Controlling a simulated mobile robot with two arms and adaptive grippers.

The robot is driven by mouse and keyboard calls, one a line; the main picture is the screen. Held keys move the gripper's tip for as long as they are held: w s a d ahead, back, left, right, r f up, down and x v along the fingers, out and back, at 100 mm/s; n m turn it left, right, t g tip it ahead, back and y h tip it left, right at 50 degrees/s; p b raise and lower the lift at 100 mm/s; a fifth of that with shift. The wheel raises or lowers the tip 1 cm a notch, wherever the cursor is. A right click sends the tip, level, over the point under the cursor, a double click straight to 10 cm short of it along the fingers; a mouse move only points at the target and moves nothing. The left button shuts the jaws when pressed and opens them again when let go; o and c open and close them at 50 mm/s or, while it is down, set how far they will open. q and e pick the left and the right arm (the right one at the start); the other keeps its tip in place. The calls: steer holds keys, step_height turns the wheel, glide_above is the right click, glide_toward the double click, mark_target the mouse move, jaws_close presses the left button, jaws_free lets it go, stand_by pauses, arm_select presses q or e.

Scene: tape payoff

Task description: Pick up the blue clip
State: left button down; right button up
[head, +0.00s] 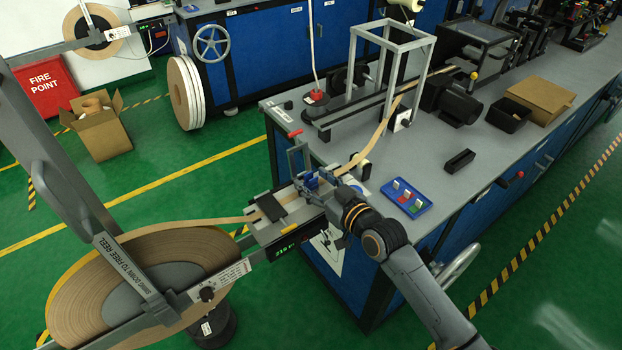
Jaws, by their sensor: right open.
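My right gripper (316,182) reaches in from the lower right over the front edge of the bench, by the tape guide. It is open. A small blue piece, which looks like the blue clip (311,180), shows at its fingers; the fingers partly hide it. I cannot tell whether they touch it. A blue tray (421,195) to the right of the gripper holds small red and green pieces with white parts. My left gripper is not in view.
Brown tape (205,222) runs from the large reel (75,290) over the guide plate (270,230) to the bench (335,140). A metal frame (392,40) stands behind. A small black holder (459,160) lies beyond the tray. The bench around the tray is mostly clear.

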steer(key=shift+x, duration=0.9)
jaws_close()
steer(key=shift+r, duration=0.1)
